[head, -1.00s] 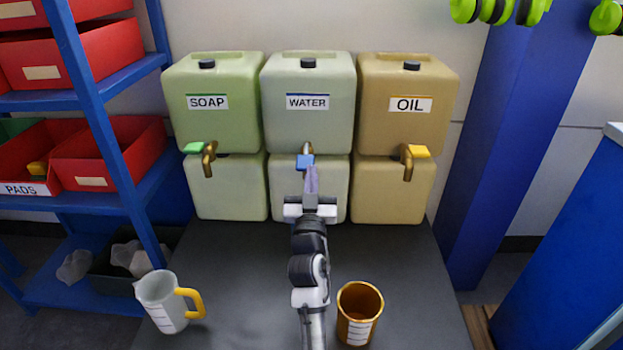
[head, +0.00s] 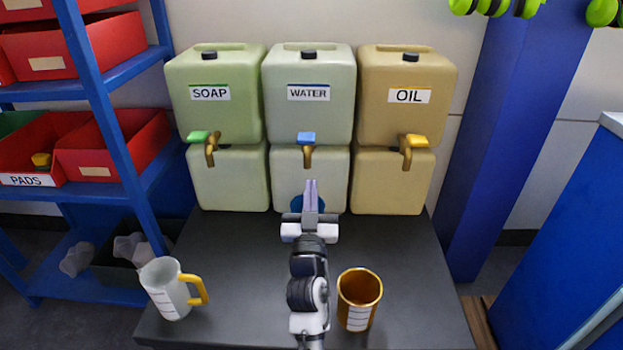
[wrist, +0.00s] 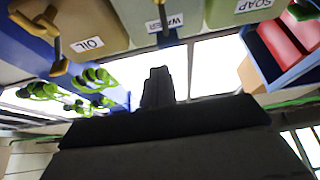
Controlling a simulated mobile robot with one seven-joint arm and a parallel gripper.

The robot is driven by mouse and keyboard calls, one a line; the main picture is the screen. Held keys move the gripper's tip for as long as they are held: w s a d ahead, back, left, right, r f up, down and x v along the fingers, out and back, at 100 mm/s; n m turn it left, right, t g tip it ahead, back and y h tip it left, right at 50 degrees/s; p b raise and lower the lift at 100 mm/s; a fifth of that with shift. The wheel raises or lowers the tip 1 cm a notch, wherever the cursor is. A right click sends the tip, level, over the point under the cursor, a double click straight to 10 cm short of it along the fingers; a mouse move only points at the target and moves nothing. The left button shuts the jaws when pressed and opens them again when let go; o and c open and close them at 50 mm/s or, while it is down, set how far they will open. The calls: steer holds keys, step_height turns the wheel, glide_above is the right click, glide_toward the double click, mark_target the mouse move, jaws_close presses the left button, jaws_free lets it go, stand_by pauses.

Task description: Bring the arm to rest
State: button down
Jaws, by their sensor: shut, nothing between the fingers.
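My gripper (head: 311,186) is shut and empty. It points up from the arm, in front of the lower water tank and below the water tap, apart from the tap in the picture. In the wrist view the dark closed fingers (wrist: 158,74) stand in the middle. The water tap's blue handle (head: 306,138) sits above its brass spout. A blue round thing (head: 296,203) stands behind my gripper and is mostly hidden by it.
Soap tank (head: 215,110), water tank (head: 330,115) and oil tank (head: 385,120) line the back. A clear jug (head: 165,290) with a yellow handle stands left of my arm, an amber cup (head: 359,290) close on its right. Blue shelving (head: 105,110) stands left.

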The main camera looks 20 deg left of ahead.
steer(key=shift+s+d+f, duration=0.15)
steer(key=shift+s+f, duration=0.45)
steer(key=shift+s, duration=0.05)
